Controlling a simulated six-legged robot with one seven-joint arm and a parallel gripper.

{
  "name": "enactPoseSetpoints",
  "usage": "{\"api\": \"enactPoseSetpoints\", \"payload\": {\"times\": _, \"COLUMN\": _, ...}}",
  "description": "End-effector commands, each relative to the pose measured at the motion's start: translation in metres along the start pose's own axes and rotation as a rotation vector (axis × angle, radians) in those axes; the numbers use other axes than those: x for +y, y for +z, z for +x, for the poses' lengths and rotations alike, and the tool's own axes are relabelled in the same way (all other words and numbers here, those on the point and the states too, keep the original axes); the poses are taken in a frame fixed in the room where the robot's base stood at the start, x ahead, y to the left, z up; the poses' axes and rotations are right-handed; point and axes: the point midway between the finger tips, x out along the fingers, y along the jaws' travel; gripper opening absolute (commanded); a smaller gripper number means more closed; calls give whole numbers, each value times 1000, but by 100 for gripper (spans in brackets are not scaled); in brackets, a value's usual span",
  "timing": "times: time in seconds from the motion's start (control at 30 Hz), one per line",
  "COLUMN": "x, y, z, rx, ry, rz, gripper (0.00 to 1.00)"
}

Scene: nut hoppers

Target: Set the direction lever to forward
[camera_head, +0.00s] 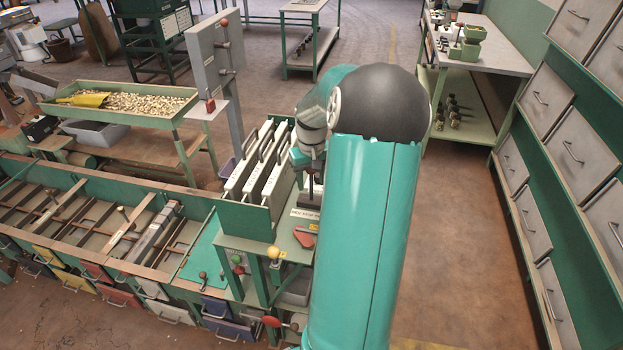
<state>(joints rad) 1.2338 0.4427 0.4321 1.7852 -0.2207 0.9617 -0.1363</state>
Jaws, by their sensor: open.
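The direction lever's plate (305,213) lies on the green machine stand, at the left edge of my arm. Its lettering seems to read REV STOP, and my arm covers its right end. A dark upright piece (317,189), which may be the lever, stands just behind the plate, partly hidden by my gripper and arm. I cannot tell its setting. My gripper (310,172) points down right above this spot, with its jaws open. I cannot tell whether the fingers are around the lever or touch it.
Tall white panels in a green rack (262,165) stand close left of my gripper. A red piece (304,238), a yellow knob (273,252) and a red knob (271,321) are in front. Long green bins (100,225) run left. Floor is clear right, before the drawers (575,140).

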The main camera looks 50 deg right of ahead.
Motion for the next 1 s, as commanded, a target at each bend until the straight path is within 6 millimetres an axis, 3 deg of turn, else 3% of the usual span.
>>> {"api": "enactPoseSetpoints", "payload": {"times": 0.23, "x": 0, "y": 0, "z": 0, "rx": 0, "ry": 0, "rz": 0, "gripper": 46}}
{"api": "enactPoseSetpoints", "payload": {"times": 0.47, "x": 0, "y": 0, "z": 0, "rx": 1, "ry": 0, "rz": 0, "gripper": 1}}
{"api": "enactPoseSetpoints", "payload": {"times": 1.0, "x": 11, "y": 6, "z": 0, "rx": 70, "ry": -99, "rz": 6, "gripper": 0}}
